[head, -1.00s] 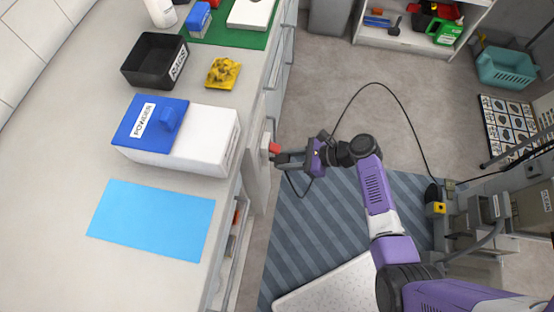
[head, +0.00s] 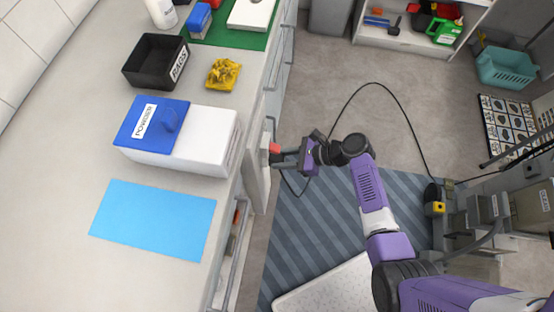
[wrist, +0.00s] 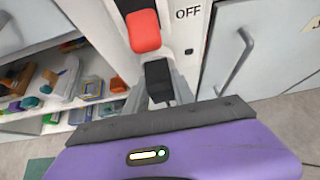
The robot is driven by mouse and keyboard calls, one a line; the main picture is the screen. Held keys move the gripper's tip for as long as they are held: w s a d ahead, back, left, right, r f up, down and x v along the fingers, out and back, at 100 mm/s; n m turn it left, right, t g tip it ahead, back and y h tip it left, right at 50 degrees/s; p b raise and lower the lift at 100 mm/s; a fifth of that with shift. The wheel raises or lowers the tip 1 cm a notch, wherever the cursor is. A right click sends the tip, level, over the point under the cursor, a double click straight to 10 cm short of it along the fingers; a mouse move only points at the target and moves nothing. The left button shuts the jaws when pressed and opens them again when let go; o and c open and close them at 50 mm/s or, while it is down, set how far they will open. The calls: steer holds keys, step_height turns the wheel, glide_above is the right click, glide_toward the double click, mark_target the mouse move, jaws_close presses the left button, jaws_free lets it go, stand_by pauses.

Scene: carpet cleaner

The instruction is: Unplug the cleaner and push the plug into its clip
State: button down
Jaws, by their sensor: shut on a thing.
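My gripper (head: 279,157) is at the post on the counter's side. In the wrist view it is shut on the black plug (wrist: 158,79), just below a red switch (wrist: 143,31) beside the word OFF. The red switch also shows in the head view (head: 274,148). I cannot tell whether the plug is fully seated in the socket. A black cord (head: 388,88) loops over the floor toward the grey cleaner (head: 490,208) at the right. A yellow part (head: 435,208) is beside the cleaner; I cannot make out the clip.
The counter (head: 60,130) at left holds a powder box (head: 205,135), a rags bin (head: 145,62), a yellow cloth (head: 223,73) and a blue sheet (head: 150,219). A striped carpet (head: 330,225) lies below my arm. Open shelves (wrist: 95,100) stand left of the plug.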

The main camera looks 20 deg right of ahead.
steer(key=shift+w+a, duration=0.1)
steer(key=c, duration=1)
jaws_free()
steer(key=shift+o, duration=0.2)
steer(key=s+d+r+p, duration=0.1)
steer(key=s+d+p, duration=0.2)
steer(key=s+d, duration=0.2)
steer(key=shift+d+r, duration=0.35)
steer(key=shift+d, duration=0.6)
